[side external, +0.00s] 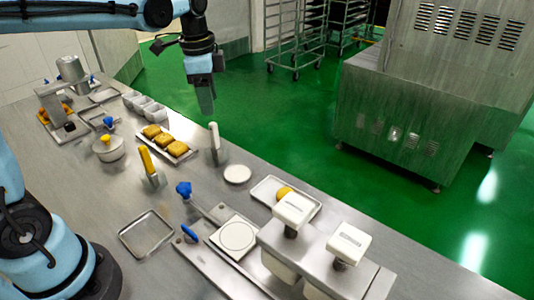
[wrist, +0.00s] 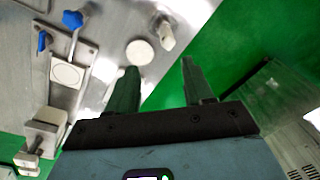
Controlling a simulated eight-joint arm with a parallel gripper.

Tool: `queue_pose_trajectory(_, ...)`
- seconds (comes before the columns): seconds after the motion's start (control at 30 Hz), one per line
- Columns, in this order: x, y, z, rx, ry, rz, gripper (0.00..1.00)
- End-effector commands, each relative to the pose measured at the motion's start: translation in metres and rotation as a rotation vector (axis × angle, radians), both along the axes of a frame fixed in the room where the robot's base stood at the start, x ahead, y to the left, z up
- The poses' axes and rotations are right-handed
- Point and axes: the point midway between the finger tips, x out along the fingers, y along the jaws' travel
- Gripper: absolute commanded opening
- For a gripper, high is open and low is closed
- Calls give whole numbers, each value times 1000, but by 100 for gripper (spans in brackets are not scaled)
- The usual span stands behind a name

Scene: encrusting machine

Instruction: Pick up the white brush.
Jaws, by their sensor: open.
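The white brush (side external: 214,137) stands upright near the table's far edge in the side view, its pale handle pointing up from a greyish lower part. In the wrist view it shows (wrist: 163,32) at the top, a little beyond the gap between my fingertips. My gripper (side external: 206,108) hangs above the table edge, pointing down, higher than the brush and apart from it. In the wrist view my gripper (wrist: 159,66) has its two fingers spread with nothing between them.
A yellow-handled tool (side external: 146,160) stands left of the brush, and a tray with yellow pieces (side external: 181,150) lies behind it. A round white disc (side external: 237,174) lies just in front. White-topped containers (side external: 292,208) stand at front right. Green floor (side external: 270,120) lies beyond the edge.

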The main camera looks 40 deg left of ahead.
Motion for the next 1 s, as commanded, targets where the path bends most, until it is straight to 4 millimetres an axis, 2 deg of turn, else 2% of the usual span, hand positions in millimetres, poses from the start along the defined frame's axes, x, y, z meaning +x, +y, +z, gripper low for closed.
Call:
queue_pose_trajectory(0.1, 11, 8, -4, -2, 49, -75, 52)
queue_pose_trajectory(0.33, 16, 12, -14, -7, 81, -126, 52)
queue_pose_trajectory(0.7, 16, 12, -66, -7, 80, -125, 52)
queue_pose_trajectory(1.0, 15, 13, -85, -7, 79, -124, 52)
